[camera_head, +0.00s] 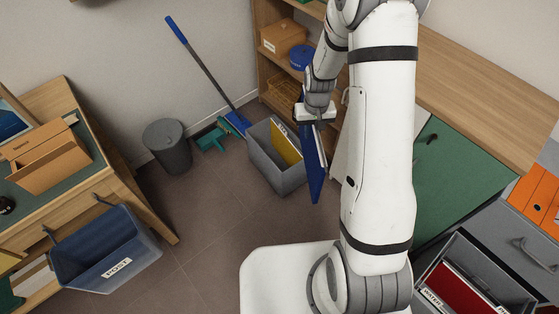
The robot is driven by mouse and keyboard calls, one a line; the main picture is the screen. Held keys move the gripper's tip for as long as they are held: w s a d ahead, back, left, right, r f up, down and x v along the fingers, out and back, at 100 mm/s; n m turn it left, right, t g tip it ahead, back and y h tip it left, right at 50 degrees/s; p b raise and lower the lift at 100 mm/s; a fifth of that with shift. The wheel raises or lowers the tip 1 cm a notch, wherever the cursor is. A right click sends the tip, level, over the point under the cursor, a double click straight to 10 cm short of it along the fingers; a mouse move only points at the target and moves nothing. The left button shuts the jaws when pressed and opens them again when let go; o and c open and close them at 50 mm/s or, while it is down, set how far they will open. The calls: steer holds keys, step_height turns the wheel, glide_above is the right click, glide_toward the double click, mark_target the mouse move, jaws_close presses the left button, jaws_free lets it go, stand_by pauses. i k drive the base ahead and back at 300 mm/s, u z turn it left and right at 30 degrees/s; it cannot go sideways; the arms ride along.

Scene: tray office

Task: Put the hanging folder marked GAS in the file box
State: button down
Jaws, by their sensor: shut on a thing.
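My gripper (314,115) points down and is shut on a blue hanging folder (313,165). The folder hangs nearly upright below the jaws, seen almost edge-on, and no GAS mark is readable on it. A grey open box (271,176), which looks like the file box, stands on the floor just left of the folder. It has a yellow folder (286,143) inside with a small label on its edge. The blue folder overlaps the box's right side in the picture; I cannot tell whether they touch.
A wooden shelf (266,62) stands behind. A dark bin (167,146) and a blue broom (202,63) are to the left. An open drawer (503,272) with a red folder (465,290) is at lower right. A blue POST tray (105,250) hangs at lower left. The floor between is clear.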

mark_target(278, 166)
steer(key=i, duration=1.3)
